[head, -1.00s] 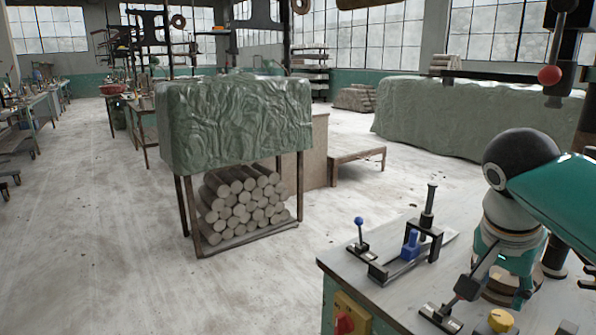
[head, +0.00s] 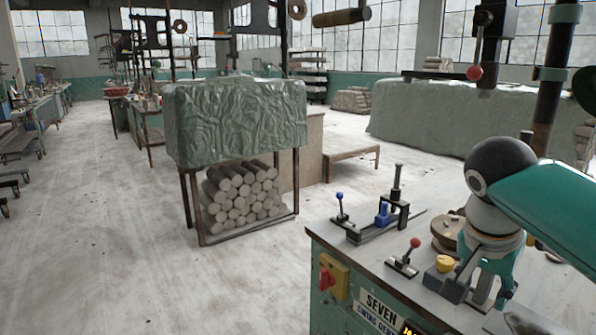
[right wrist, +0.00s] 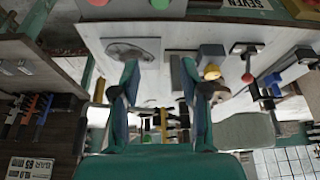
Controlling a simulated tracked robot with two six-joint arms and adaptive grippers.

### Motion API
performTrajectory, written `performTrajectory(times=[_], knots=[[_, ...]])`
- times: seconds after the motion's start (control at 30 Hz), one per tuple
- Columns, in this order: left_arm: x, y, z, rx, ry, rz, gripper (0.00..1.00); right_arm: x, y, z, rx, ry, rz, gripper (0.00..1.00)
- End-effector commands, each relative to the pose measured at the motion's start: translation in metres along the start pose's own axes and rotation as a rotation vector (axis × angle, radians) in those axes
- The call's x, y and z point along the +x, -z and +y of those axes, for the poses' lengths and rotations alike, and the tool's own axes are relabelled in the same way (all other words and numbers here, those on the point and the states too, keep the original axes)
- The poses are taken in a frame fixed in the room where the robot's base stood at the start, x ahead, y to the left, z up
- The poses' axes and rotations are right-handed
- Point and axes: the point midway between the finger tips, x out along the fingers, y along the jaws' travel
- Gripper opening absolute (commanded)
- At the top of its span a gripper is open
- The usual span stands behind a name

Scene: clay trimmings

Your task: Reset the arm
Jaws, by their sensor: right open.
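My right arm comes in from the right in the head view, with a teal link, a black joint and a pale wrist. Its right gripper (head: 488,292) points down over the grey bench top of the machine, right of a yellow knob (head: 445,263). In the right wrist view the two teal fingers of this gripper (right wrist: 160,97) stand wide apart, with nothing held between them. A red-knobbed lever (head: 405,255) stands on the bench to the left of the gripper, apart from it. It also shows in the right wrist view (right wrist: 247,65). My left gripper is not in view.
A blue-knobbed lever (head: 341,210) and a black clamp with a blue part (head: 383,214) stand near the bench's far edge. A hanging red-knobbed lever (head: 475,72) and a dark post (head: 551,90) rise at the right.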

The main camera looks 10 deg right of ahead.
Motion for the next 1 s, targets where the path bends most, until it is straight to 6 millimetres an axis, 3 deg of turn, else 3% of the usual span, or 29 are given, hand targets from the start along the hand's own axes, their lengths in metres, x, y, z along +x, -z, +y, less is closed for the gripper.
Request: performTrajectory(times=[0.37,0.57,0.67,0.8,1.0], knots=[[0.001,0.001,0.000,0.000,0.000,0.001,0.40,0.070,-0.034,-0.049,-0.219,0.043,-0.072,0.45],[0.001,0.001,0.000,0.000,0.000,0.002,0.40,0.127,-0.075,-0.083,-0.383,0.099,-0.149,0.45],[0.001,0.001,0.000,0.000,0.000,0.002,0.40,0.169,-0.110,-0.100,-0.484,0.145,-0.212,0.45],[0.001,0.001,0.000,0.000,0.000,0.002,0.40,0.231,-0.173,-0.114,-0.615,0.230,-0.315,0.45],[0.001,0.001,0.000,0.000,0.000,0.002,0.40,0.314,-0.280,-0.104,-0.730,0.376,-0.460,0.45]])
